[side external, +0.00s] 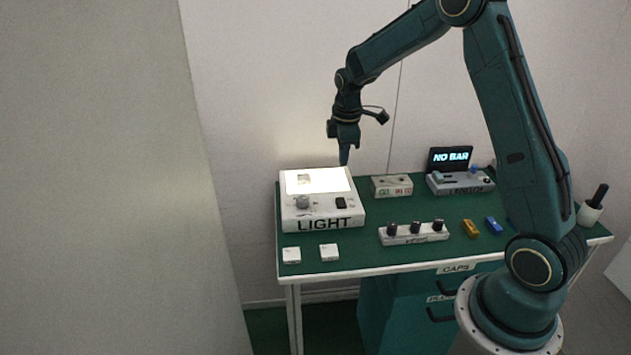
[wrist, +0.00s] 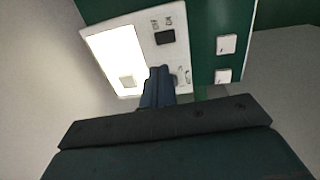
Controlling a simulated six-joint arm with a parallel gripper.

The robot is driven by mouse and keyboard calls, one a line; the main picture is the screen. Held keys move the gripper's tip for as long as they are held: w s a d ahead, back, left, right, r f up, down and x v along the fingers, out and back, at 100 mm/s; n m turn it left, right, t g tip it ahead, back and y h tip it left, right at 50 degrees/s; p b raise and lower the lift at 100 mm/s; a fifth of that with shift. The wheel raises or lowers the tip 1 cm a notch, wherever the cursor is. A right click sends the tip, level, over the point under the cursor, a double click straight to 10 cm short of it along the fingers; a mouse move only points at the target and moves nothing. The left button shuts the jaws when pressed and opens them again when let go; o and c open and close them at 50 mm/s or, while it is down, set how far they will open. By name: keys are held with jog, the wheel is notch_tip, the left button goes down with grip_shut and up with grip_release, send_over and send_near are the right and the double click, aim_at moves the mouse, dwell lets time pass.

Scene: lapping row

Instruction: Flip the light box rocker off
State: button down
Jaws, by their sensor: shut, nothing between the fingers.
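The white light box (side external: 325,213), marked LIGHT, sits at the left end of the green table. Its panel (side external: 330,181) glows white, with a small pale square piece on it. The black rocker (side external: 341,203) is at the right of its front part, and a grey knob (side external: 302,202) is to its left. In the wrist view, the rocker (wrist: 165,37) shows clear of the fingers. My gripper (side external: 344,160) is shut and empty, pointing down above the back right of the box. In the wrist view, its fingers (wrist: 161,72) partly cover the knob area.
Two small white blocks (side external: 291,255) (side external: 329,252) lie in front of the box. A small labelled box (side external: 391,186) stands right of it, then a device with a NO BAR screen (side external: 450,158). A strip with several dark knobs (side external: 414,234) is at front centre.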

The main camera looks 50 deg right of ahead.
aim_at(340, 200)
jog(key=f, duration=0.8)
jog(key=w+d+f, duration=0.1)
jog(key=f, duration=0.3)
jog(key=shift+f, duration=0.35)
jog(key=shift+d+f, duration=0.1)
jog(key=shift+w+f, duration=0.1)
jog(key=shift+s, duration=0.2)
jog(key=shift+s+a, duration=0.4)
jog(key=shift+a, duration=0.2)
jog(key=shift+r, duration=0.3)
